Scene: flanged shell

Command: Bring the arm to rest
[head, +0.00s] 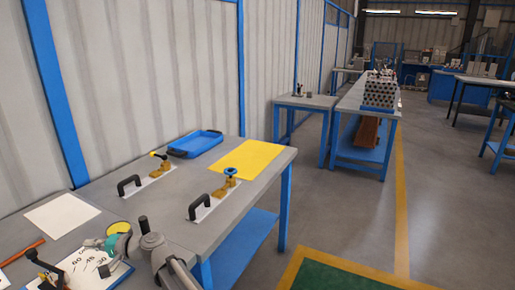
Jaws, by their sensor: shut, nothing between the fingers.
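My arm comes in from the bottom edge in the head view, left of centre, with its grey links and teal-and-white wrist over the near part of the grey bench (180,235). My gripper (104,270) shows only as a small dark shape below the wrist, shut and with nothing held. It is over or just above a white board with printed numbers (78,268). The exact height above the board cannot be told.
Two black-handled fixtures with brass-coloured clamps (150,180) (213,200) stand on the bench. Beyond them are a blue tray (195,144) and a yellow sheet (247,159). A white sheet (62,215) lies left; a black device (45,270) stands near the corner.

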